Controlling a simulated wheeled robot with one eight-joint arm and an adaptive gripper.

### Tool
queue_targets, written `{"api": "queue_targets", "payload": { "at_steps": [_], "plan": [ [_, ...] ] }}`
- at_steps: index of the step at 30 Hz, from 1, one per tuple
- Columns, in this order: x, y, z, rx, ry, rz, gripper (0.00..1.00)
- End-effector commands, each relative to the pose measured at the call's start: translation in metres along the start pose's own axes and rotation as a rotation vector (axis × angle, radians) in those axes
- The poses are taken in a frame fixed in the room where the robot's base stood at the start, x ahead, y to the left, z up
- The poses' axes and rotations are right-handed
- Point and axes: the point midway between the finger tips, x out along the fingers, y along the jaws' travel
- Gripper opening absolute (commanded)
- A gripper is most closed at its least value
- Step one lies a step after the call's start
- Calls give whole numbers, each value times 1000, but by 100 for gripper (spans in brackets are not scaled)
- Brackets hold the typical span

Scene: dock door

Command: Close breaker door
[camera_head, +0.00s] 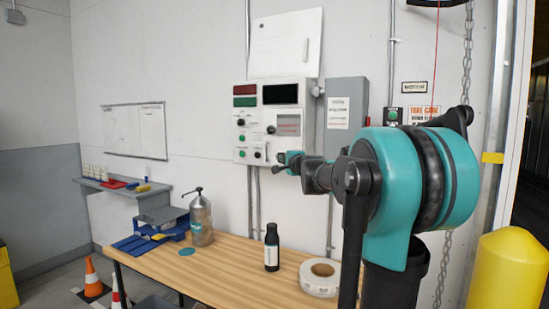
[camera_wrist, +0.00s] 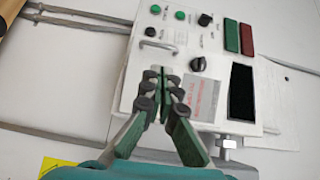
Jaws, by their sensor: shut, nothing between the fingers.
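A white panel with a small handle (camera_head: 285,43) stands raised above the control box and looks like the breaker door, swung up and open. Its edge also shows at the right of the wrist view (camera_wrist: 292,95). The control box (camera_head: 240,155) on the wall has its face uncovered, with buttons, knobs and dark displays; this face fills the middle of the wrist view (camera_wrist: 165,60). My gripper (camera_head: 276,168) is shut and empty in front of the box's lower part, below the panel and apart from it. Its fingertips (camera_wrist: 163,78) overlap the box face in the wrist view; contact cannot be told.
A grey box (camera_head: 346,90) is mounted right of the control box. The wooden table (camera_head: 225,265) below carries a pump bottle (camera_head: 201,222), a dark bottle (camera_head: 271,248) and a tape roll (camera_head: 320,277). A yellow post (camera_head: 507,270) stands at right.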

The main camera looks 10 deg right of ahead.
Motion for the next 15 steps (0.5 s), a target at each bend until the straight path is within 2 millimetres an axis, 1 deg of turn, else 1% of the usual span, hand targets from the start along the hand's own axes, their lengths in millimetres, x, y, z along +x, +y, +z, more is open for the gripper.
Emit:
{"api": "queue_targets", "payload": {
  "at_steps": [1, 15],
  "plan": [
    [8, 0, 1, 0, -1, 0, 0],
    [90, 0, 0, -1, 0, 0, 0]
  ]
}}
